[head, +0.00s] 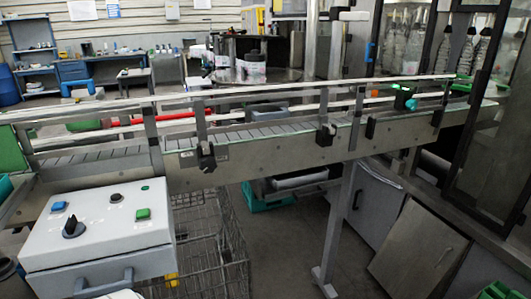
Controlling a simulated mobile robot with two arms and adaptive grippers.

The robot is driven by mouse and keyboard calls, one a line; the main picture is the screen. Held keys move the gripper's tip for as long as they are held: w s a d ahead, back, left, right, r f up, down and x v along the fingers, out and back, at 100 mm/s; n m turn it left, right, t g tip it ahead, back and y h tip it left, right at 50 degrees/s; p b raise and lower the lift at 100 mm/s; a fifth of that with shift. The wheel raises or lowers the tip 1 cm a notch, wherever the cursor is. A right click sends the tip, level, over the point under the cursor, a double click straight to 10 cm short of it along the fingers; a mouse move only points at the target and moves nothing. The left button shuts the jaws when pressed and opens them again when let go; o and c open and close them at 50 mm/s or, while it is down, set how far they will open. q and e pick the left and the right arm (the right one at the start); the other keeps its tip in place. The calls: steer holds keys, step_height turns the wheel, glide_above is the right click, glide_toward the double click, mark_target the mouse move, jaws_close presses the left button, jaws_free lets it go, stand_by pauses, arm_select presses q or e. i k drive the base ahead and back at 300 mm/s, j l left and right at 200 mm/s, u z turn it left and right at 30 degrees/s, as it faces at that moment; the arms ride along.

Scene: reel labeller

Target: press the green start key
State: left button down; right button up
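The green key (143,213) is a small square button on the sloped top of a light grey control box (105,240) at the lower left. It stands near the right side of that top, and nothing covers it. A blue key (58,206) and a black rotary knob (73,228) are on the left part of the same top. A small green round light (145,188) is behind the green key. I cannot make out either of my grippers in the head view.
A conveyor with metal rails (270,147) runs behind the box from left to upper right. A wire basket (215,245) stands right of the box, and a grey handle (103,284) sticks out of its front. The space above the box top looks clear.

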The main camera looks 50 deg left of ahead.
mark_target(143, 214)
steer(key=u, duration=2.65)
steer(key=i+z, duration=0.4)
steer(key=k+j, duration=0.05)
